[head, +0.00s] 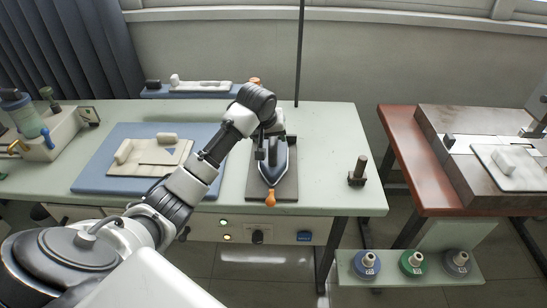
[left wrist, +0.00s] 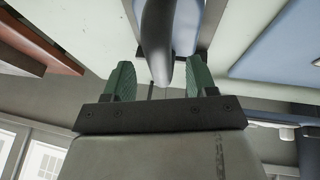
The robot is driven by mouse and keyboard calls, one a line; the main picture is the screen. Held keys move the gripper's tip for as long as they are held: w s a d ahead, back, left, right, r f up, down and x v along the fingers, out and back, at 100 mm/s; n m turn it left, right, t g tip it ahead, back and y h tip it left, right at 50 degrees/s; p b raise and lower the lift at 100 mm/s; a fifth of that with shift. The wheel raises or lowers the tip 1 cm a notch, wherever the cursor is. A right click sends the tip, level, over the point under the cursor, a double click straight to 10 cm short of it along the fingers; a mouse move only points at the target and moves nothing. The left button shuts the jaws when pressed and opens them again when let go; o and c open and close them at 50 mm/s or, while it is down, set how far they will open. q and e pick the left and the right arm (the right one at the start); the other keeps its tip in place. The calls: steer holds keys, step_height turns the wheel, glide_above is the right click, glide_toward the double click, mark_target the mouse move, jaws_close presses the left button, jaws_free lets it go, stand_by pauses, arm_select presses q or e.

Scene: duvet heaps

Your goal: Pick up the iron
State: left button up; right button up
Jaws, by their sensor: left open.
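The iron (head: 271,172) has a dark handle, a blue-grey body and an orange end piece. It lies on a dark rectangular plate (head: 288,188) on the pale green table. My left gripper (head: 271,148) is above the rear of the iron, open, and partly hides it. In the left wrist view, the left gripper (left wrist: 160,82) has its two green fingers spread, with the iron's dark curved handle (left wrist: 156,40) between them. Gaps show on both sides of the handle. My right gripper is out of view.
A blue mat (head: 90,178) with pale pieces lies on the left of the table. A dark upright post (head: 358,170) stands right of the iron. A thin pole (head: 299,60) rises behind. A red-brown table (head: 415,160) stands farther right, past a gap.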

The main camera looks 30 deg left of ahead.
arm_select(q)
steer(key=shift+x, duration=1.55)
jaws_close()
steer(key=shift+w+r, duration=0.15)
steer(key=shift+r, duration=0.05)
steer(key=shift+r, duration=0.8)
step_height(320, 180, up, 3)
steer(key=shift+f, duration=0.15)
steer(key=w+d+r, duration=0.2)
steer(key=d+r, duration=0.4)
steer(key=d, duration=0.5)
steer(key=shift+d+r+b, duration=0.25)
steer(key=shift+r+b, duration=0.05)
steer(key=shift+r, duration=0.05)
